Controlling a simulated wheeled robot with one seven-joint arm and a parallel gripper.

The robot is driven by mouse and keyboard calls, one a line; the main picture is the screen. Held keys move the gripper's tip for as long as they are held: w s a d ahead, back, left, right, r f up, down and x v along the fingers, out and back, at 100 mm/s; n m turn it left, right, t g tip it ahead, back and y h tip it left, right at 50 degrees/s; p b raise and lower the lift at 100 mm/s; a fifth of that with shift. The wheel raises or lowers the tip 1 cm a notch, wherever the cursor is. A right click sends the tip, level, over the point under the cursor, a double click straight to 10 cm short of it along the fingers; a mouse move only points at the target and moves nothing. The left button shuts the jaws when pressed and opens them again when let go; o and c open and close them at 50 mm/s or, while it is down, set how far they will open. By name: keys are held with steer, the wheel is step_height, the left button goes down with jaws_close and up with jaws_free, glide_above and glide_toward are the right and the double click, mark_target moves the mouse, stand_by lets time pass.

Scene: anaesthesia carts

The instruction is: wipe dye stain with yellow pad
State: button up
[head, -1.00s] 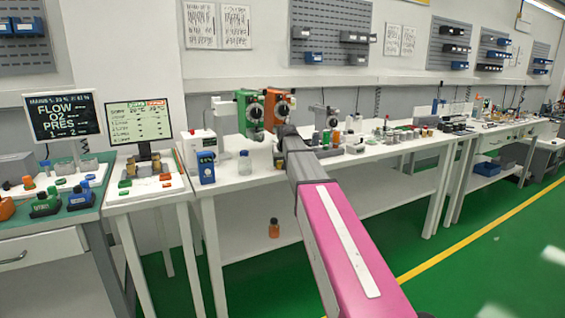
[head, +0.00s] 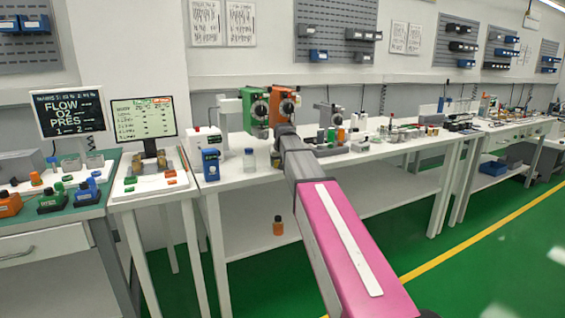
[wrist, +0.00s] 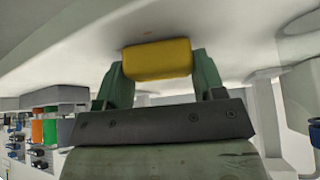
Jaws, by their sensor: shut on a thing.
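The yellow pad (wrist: 158,60) is a small block held between the fingertips of my gripper (wrist: 160,72) in the wrist view. The gripper is shut on it. The pad is at or very close to a pale, smooth surface (wrist: 60,60); I cannot tell whether it touches.
A blue device (head: 211,164), a small bottle (head: 249,161) and green and orange units (head: 284,107) stand near my arm's end. Several small items crowd the bench to the right. Two screens (head: 68,112) stand at left. An orange bottle (head: 278,225) sits on the lower shelf.

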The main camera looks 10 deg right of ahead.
mark_target(273, 169)
steer(key=shift+s+a+f, duration=0.1)
steer(key=shift+s+a, duration=0.15)
steer(key=shift+a, duration=0.6)
steer(key=shift+s+a, duration=0.25)
steer(key=shift+a, duration=0.55)
steer(key=shift+d, duration=0.1)
steer(key=shift+w+d, duration=0.35)
steer(key=shift+d, duration=0.75)
steer(key=shift+w+d, duration=0.35)
steer(key=shift+d, duration=0.75)
steer(key=shift+w+d, duration=0.35)
steer(key=shift+d, duration=0.75)
steer(key=shift+r, duration=3)
steer(key=shift+r, duration=0.15)
steer(key=shift+r, duration=1.4)
